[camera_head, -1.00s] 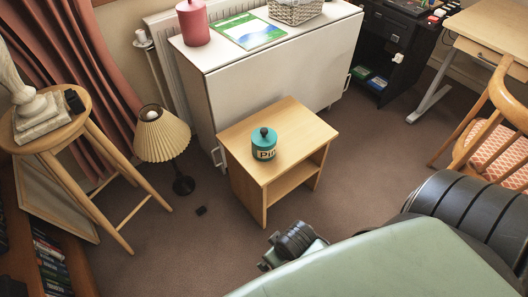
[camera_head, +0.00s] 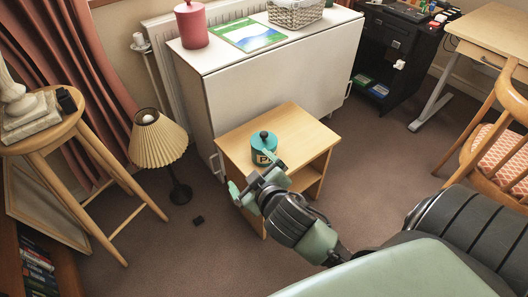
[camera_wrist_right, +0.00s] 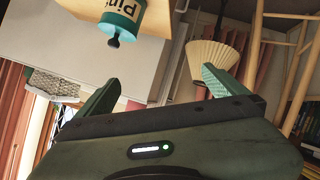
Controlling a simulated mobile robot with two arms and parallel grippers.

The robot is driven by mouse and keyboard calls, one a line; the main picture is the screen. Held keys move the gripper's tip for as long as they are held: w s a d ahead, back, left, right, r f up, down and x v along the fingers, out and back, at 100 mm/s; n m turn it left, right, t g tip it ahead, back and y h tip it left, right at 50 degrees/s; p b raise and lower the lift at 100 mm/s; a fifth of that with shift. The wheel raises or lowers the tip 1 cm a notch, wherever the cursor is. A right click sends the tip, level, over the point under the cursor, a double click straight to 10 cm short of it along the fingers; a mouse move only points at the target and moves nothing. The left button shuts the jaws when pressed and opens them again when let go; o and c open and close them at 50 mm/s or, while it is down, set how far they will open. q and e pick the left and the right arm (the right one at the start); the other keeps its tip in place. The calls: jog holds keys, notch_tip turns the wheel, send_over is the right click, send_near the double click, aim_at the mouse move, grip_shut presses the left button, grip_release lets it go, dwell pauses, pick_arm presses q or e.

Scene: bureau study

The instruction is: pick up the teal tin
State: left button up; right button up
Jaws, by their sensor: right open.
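The teal tin (camera_head: 264,146) stands upright on the small wooden side table (camera_head: 232,137). It has a dark knob on its lid and a cream label with dark lettering. My right gripper (camera_head: 252,172) is open and empty, in front of the tin in the head view, and its upper finger overlaps the tin's lower part there. In the right wrist view the tin (camera_wrist_right: 126,14) appears upside down near the top, beyond the two spread green fingers (camera_wrist_right: 160,88) and not between them. My left gripper is not in view.
A white cabinet (camera_head: 262,75) stands right behind the table, with a red canister (camera_head: 192,27), a book (camera_head: 247,33) and a basket (camera_head: 296,11) on top. A pleated lamp (camera_head: 158,142) and a wooden stool (camera_head: 85,135) stand left. Carpet (camera_head: 385,160) is clear on the right.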

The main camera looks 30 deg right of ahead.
jog(key=w+a+r+n+t+y, duration=0.2)
jog(key=w+a+r+n+t, duration=0.2)
jog(key=w+r+t, duration=0.45)
jog(key=a+r+n+g+y, duration=0.2)
jog(key=a+r+n+y, duration=0.65)
jog(key=n+y, duration=0.2)
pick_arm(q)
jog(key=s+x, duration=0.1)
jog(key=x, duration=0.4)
pick_arm(e)
jog(key=n+g+h, duration=1.2)
jog(key=n+g, duration=0.2)
send_over(264, 139)
jog(key=s, duration=0.1)
jog(key=shift+y, duration=0.25)
notch_tip(264, 139, down, 19)
jog(key=shift+s+a+f, duration=0.15)
jog(key=shift+f, duration=0.05)
jog(key=x, duration=0.2)
jog(key=b+x, duration=0.1)
jog(key=x, duration=0.4)
jog(key=shift+s+f+b, duration=0.15)
jog(key=shift+s+b, duration=0.15)
jog(key=shift+s, duration=0.05)
jog(key=shift+w+f, duration=0.2)
jog(key=shift+f, duration=0.15)
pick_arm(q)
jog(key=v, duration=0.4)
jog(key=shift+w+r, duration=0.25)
